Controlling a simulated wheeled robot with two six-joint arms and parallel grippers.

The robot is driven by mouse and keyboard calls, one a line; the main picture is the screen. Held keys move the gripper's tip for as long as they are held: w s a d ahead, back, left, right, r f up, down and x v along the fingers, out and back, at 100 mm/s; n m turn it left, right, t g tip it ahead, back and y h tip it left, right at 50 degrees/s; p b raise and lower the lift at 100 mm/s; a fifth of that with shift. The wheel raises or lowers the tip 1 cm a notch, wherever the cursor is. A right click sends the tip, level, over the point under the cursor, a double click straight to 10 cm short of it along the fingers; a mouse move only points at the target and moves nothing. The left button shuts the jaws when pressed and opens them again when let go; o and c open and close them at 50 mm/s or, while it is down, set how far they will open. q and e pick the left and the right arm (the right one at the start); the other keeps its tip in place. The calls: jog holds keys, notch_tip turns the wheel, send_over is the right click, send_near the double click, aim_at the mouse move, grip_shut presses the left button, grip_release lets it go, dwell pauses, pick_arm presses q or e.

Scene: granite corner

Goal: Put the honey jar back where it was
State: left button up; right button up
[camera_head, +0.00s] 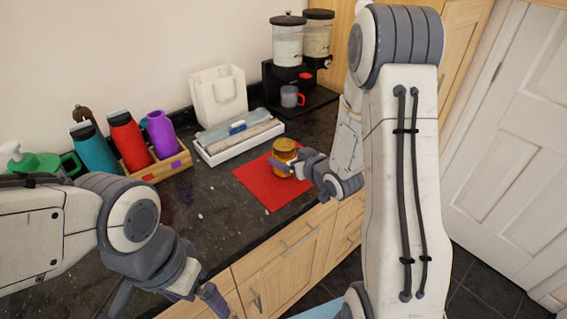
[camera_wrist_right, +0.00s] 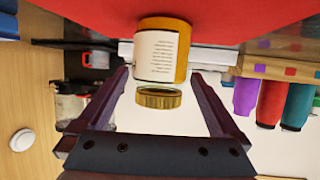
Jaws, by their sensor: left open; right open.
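The honey jar (camera_head: 285,151), amber with a gold lid and a pale label, stands upright on the red mat (camera_head: 262,192). In the right wrist view, which is upside down, the jar (camera_wrist_right: 163,58) shows its label and lid. My right gripper (camera_head: 284,167) is open at the jar. In its wrist view the fingertips (camera_wrist_right: 160,76) lie on either side of the jar near its lid, with gaps showing; I cannot tell how deep the jar sits between them. My left gripper (camera_head: 168,303) is open and empty at the front left, far from the jar.
A white tray (camera_head: 240,152) with boxed items lies behind the mat. A wooden rack (camera_head: 155,173) holds bottles at left. Bare granite lies left of the mat.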

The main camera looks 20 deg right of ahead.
jog(key=shift+p+x, duration=0.8)
jog(key=shift+x, duration=2.05)
jog(key=c, duration=1.3)
grip_shut()
jog(key=shift+r, duration=0.1)
